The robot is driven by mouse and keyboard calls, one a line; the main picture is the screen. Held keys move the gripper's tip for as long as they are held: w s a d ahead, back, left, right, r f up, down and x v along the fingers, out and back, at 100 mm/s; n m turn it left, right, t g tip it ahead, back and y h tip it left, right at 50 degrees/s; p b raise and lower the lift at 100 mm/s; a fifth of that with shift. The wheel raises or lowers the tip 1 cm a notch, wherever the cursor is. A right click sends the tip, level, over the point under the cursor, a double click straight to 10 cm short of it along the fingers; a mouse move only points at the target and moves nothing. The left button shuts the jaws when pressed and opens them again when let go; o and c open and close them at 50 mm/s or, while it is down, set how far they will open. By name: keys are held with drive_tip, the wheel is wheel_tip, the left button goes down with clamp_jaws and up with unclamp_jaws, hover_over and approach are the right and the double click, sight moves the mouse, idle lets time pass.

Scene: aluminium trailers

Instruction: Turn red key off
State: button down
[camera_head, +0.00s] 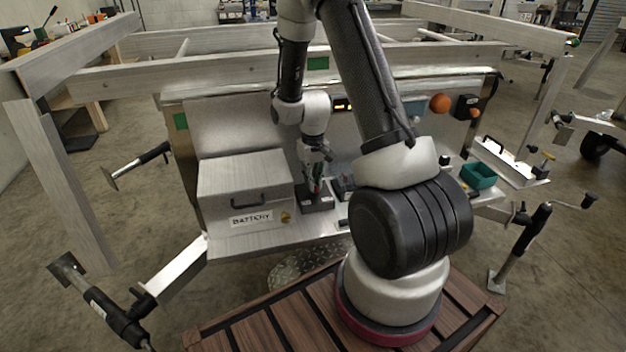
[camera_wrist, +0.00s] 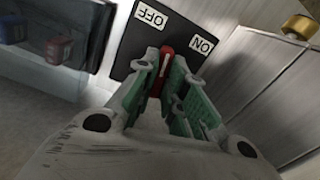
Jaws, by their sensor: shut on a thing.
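The red key (camera_wrist: 165,57) stands on a black switch box (camera_wrist: 185,30), with a pale line along its top. The OFF label lies above the key and the ON label lies to its right in the wrist view. My gripper (camera_wrist: 164,72) is shut on the red key, with green-padded fingers on either side of it. The lower part of the key is hidden between the fingers. In the head view my gripper (camera_head: 316,182) points down at the black box (camera_head: 318,204), just right of the battery box; the key is too small there to read its angle.
The metal battery box (camera_head: 243,190) with a handle stands close on the left. A brass-coloured knob (camera_wrist: 299,27) shows in the wrist view. A green bin (camera_head: 478,175) stands farther right on the trailer. Trailer rails cross behind my arm.

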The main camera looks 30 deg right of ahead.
drive_tip(key=n, duration=0.7)
idle(0.6)
drive_tip(key=c, duration=1.5)
unclamp_jaws()
wheel_tip(320, 180, up, 12)
